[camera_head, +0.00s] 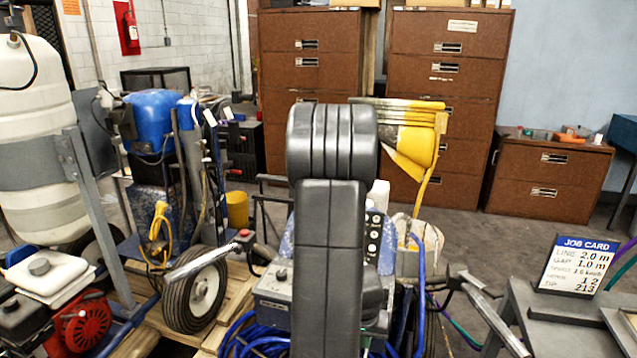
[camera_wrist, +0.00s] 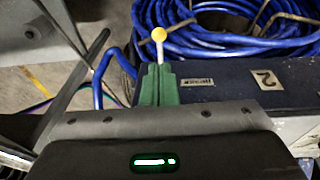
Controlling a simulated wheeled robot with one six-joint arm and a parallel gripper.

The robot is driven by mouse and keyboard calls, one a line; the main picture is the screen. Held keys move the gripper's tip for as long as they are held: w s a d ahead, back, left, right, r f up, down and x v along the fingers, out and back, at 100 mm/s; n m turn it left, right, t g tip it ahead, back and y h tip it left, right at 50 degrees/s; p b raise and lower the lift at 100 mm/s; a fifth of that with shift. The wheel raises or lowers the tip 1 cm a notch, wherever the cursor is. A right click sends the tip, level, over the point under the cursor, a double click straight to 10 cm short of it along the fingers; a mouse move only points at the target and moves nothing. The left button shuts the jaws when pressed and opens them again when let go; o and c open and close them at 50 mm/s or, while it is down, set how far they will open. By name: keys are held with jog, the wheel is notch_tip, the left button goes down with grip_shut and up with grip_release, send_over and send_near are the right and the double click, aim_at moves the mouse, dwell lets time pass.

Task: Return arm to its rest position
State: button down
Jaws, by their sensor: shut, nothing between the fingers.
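My arm (camera_head: 330,230) is dark and stands upright in the middle of the head view, in front of the line striper's control panel (camera_head: 374,238). My gripper (camera_wrist: 158,84) shows in the wrist view as two green fingers set close together, shut and empty. A lever with a pale yellow ball knob (camera_wrist: 158,34) rises just beyond the fingertips. I cannot tell whether the fingers touch it. In the head view my gripper is hidden behind the arm.
Coiled blue hose (camera_wrist: 235,35) lies beyond the fingers. Handlebars (camera_head: 490,315) stick out at the striper's sides. A job card (camera_head: 580,265) stands at the right. A white tank (camera_head: 35,150) and a wheeled machine (camera_head: 195,290) crowd the left. Brown cabinets (camera_head: 445,80) stand behind.

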jog(key=shift+w+d+r+g+p, duration=0.15)
jog(key=shift+w+r+g+p, duration=0.3)
jog(key=shift+p, duration=2.1)
jog(key=shift+g+p, duration=0.35)
jog(key=shift+p, duration=0.45)
jog(key=shift+f, duration=0.1)
